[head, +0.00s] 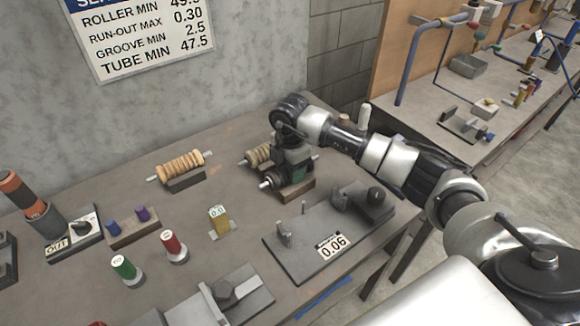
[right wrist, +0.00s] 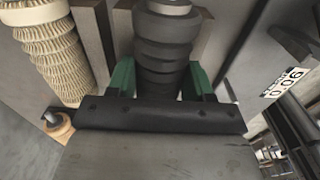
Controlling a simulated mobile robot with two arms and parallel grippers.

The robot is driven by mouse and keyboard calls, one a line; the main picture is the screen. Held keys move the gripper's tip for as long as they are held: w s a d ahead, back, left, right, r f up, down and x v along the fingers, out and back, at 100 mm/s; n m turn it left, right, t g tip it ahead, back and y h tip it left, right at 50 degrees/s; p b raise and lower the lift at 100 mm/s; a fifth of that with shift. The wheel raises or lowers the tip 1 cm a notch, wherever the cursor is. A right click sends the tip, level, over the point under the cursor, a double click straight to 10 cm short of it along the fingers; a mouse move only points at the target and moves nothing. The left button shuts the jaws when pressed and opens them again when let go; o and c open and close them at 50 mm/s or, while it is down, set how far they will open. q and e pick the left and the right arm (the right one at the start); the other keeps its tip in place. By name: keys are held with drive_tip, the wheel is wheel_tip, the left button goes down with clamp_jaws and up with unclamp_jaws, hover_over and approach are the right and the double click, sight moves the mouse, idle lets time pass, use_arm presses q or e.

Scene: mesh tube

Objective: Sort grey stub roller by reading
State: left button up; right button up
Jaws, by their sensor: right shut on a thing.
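The grey stub roller (right wrist: 168,45) has dark ribs and lies between the green fingers of my right gripper (head: 292,176) in the right wrist view. In the head view only its pale shaft end (head: 267,182) shows clearly. My right gripper is shut on it, just above a brown cradle block (head: 297,192); I cannot tell whether the roller touches the block. A dark fixture plate (head: 290,252) to the right carries small posts and a display (head: 332,246) reading 0.06. A yellow gauge (head: 219,222) reads 0.0. My left gripper is out of view.
A tan ribbed roller (head: 182,166) lies on a cradle at the back. A beige ribbed roller (head: 258,155) is partly hidden behind my gripper. A wall sign (head: 145,38) lists limits, including run-out max 0.30.

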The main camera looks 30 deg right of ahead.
drive_tip(key=shift+f, duration=0.45)
idle(0.3)
idle(0.6)
drive_tip(key=o, duration=1.2)
wheel_tip(320, 180, up, 11)
drive_tip(key=shift+f+b, duration=0.2)
drive_tip(key=shift+b, duration=0.75)
wheel_tip(320, 180, up, 7)
drive_tip(key=p, duration=0.5)
